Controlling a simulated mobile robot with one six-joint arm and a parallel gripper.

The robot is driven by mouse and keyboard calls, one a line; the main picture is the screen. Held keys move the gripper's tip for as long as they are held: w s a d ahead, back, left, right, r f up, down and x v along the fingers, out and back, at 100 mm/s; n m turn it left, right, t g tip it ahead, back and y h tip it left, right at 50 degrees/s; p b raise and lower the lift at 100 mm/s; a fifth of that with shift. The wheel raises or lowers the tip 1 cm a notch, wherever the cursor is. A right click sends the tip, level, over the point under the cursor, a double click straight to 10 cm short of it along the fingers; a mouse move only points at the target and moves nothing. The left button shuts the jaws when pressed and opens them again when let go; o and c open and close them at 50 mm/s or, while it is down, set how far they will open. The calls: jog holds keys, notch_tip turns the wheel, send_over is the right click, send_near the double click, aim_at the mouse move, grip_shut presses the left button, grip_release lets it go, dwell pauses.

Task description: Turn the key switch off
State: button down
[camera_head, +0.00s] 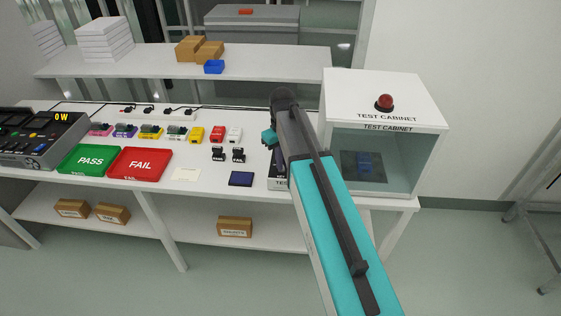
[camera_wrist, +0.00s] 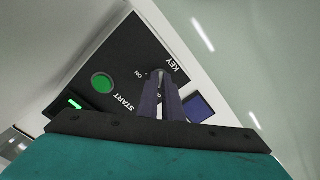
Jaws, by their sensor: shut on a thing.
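The key switch, labelled KEY, sits on a black control panel (camera_wrist: 118,62) in the wrist view. My gripper (camera_wrist: 159,80) has its dark fingers over the switch and is shut on it. The fingers hide most of the key, so its exact angle cannot be told. The letters ON show just left of the fingers, and part of another label shows between them. A green START button (camera_wrist: 102,83) is on the same panel to the left. In the head view, my arm hides most of the panel box (camera_head: 277,184) and my fingertips.
The test cabinet (camera_head: 426,160) with a red lamp (camera_head: 384,102) stands right of my arm. A green PASS tray (camera_head: 89,159), a red FAIL tray (camera_head: 140,163) and a dark blue pad (camera_head: 241,179) lie on the bench to the left. A shelf (camera_head: 130,63) runs behind.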

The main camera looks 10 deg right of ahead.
jog(key=shift+w+r, duration=0.15)
jog(key=c, duration=1.9)
grip_release()
jog(key=shift+r+b, duration=1.55)
jog(key=shift+r, duration=5.25)
